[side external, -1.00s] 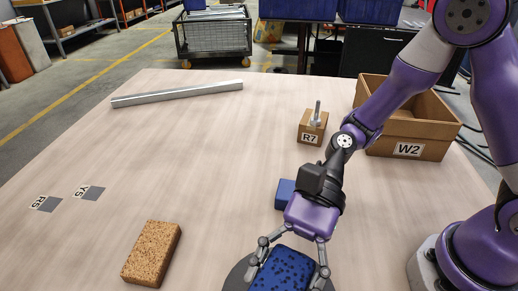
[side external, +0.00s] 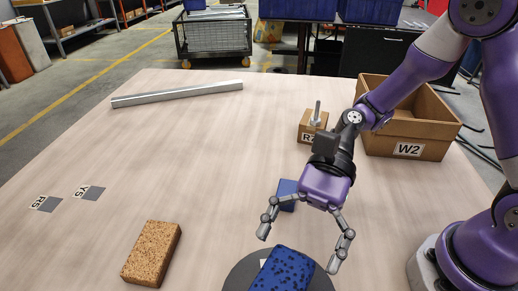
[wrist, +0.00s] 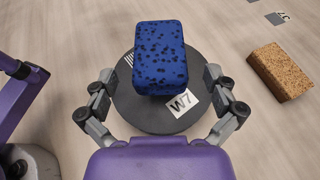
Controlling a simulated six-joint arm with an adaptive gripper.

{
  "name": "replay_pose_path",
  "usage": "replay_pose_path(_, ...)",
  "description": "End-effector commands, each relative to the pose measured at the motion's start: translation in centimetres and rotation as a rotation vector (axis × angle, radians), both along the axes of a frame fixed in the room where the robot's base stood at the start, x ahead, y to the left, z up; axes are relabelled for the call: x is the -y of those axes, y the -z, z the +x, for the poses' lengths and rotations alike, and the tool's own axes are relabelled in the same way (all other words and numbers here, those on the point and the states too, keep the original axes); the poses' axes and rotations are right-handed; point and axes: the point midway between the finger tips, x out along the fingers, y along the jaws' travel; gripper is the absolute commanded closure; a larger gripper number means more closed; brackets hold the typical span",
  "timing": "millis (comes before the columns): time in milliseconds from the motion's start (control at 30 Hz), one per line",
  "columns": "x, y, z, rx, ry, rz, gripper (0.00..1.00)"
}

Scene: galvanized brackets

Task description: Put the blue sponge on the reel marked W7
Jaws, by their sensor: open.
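The blue sponge (side external: 281,270), speckled with dark spots, lies on top of a dark round reel (side external: 240,274) at the bottom of the side view. In the wrist view the blue sponge (wrist: 160,57) rests on the reel (wrist: 128,103), whose white label reads W7. The sponge covers the upper middle of the reel, with the label clear beside it. My gripper (side external: 302,252) is open and empty above the sponge, its fingers spread apart. In the wrist view its fingers (wrist: 161,112) stand on either side of the reel, clear of the sponge.
A tan speckled sponge (side external: 152,254) lies left of the reel. A small blue block (side external: 287,193) sits behind my gripper. A box with a bolt (side external: 311,127), a carton marked W2 (side external: 408,148) and a metal bar (side external: 178,94) stand farther back.

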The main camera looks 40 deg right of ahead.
Motion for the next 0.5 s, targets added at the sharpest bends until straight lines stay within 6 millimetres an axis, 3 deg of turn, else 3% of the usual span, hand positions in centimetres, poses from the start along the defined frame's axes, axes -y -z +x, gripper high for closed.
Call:
replay_pose_path(267, 2.9, -1.0, 1.2, 0.078, -0.017, -0.029, 0.0)
replay_pose_path(367, 3.9, -0.6, 1.8, 0.295, -0.076, -0.116, 0.0)
replay_pose_path(500, 7.5, -0.7, 3.3, 0.757, -0.257, -0.337, 0.0)
